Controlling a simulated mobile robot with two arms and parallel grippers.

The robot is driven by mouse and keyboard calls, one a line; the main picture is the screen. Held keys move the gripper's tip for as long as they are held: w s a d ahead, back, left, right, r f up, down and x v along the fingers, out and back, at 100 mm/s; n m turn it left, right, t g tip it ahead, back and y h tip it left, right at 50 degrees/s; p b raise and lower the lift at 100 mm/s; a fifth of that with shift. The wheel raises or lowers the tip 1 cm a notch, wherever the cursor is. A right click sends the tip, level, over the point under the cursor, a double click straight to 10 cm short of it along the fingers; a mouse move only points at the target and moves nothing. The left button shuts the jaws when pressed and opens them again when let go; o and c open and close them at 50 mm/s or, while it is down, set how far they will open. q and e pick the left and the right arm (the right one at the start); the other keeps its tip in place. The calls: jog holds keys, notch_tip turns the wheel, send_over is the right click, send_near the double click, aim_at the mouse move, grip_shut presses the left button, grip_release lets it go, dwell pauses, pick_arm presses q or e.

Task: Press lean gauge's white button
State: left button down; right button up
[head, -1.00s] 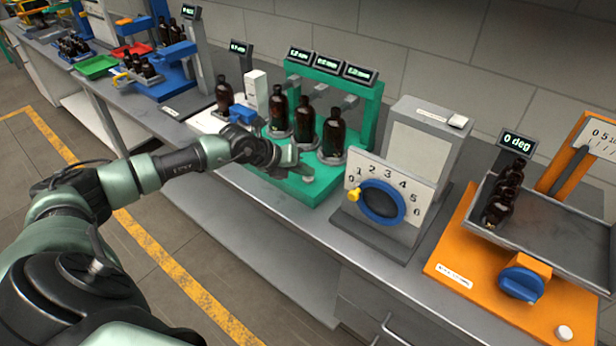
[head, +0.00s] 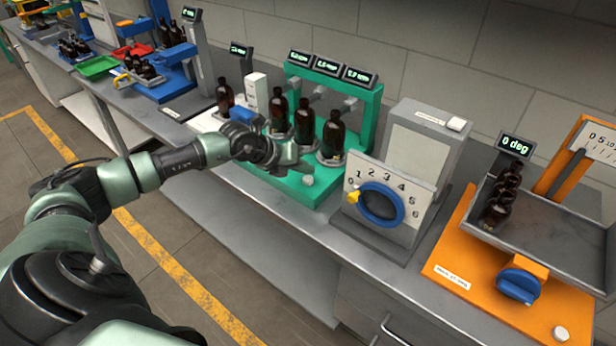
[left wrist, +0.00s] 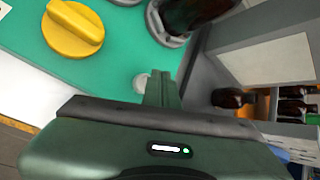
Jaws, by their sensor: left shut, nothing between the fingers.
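A green station (head: 321,196) has three displays on top and three amber bottles (head: 333,133) standing upright on round holders. A round white button (head: 307,180) is on its base near the front right; it also shows in the left wrist view (left wrist: 140,83). My left gripper (head: 289,157) is shut and empty over the green base, left of and a little behind that button in the head view. In the left wrist view its fingers (left wrist: 162,88) appear beside the button; contact cannot be told. Labels are too small to show which device is the lean gauge.
Right of it stands a grey box with a numbered plate and blue dial (head: 381,203). An orange station (head: 505,290) has a degree display, a tilted tray with bottles, a blue knob and another white button (head: 561,333). A yellow knob (left wrist: 75,28) is on the green base.

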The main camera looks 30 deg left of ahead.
aim_at(305, 180)
pick_arm(q)
notch_tip(305, 180, up, 5)
jog(key=p, duration=0.3)
jog(key=shift+r, duration=0.1)
dwell(1.0)
